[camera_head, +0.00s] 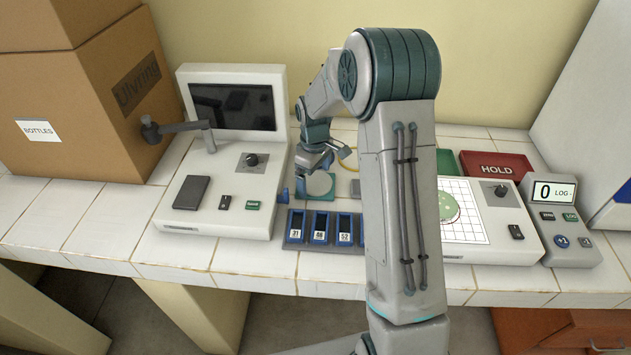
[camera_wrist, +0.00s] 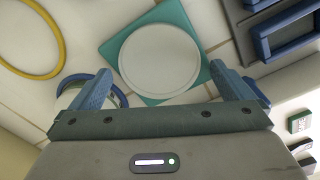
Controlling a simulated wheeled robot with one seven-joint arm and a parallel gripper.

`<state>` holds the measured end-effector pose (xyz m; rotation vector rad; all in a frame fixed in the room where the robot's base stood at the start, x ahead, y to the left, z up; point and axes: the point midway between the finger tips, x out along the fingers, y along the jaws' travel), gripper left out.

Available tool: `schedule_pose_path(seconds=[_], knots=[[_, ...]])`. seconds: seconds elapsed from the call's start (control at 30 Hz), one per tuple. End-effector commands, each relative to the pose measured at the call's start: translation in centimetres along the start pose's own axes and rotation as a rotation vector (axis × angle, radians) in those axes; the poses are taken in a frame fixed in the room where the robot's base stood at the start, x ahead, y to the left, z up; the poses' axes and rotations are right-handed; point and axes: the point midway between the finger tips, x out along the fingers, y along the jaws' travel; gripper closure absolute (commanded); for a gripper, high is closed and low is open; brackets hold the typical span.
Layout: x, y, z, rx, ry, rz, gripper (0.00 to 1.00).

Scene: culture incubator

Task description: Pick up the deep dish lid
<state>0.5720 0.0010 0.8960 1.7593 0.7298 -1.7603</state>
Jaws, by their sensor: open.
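A pale round disc (camera_wrist: 160,60), which looks like the deep dish lid, lies on a teal square mat (camera_wrist: 116,46) in the wrist view. Whether a dish is under it I cannot tell. In the head view the mat (camera_head: 328,196) and part of the disc (camera_head: 318,184) show below my gripper (camera_head: 318,165). In the wrist view my gripper (camera_wrist: 160,82) is open and empty, with one blue finger on each side of the disc's lower edge. The fingers look apart from the disc; their height above it is unclear.
A blue-rimmed round item (camera_wrist: 118,97) sits partly hidden behind the left finger. A yellow ring (camera_wrist: 60,45) lies nearby. A rack with blue-framed slots (camera_head: 295,228) stands close in front of the mat. A screen instrument (camera_head: 262,215) is left; a gridded plate device (camera_head: 480,235) is right.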

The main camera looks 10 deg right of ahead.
Motion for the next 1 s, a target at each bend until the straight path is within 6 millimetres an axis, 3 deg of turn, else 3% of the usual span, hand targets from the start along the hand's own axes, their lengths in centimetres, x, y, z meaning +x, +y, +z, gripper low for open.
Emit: schedule_pose_path(seconds=[0.2, 0.37, 0.47, 0.77, 1.0], knots=[[0.1, 0.0, 0.0, 0.000, 0.000, 0.001, 0.00], [0.1, 0.0, 0.0, 0.000, 0.000, 0.001, 0.42], [0.1, 0.0, 0.0, 0.000, 0.000, 0.001, 0.47], [-0.3, 0.1, 0.0, 0.000, 0.001, 0.001, 0.47], [-3.2, 0.1, -0.1, 0.000, 0.003, 0.004, 0.47]])
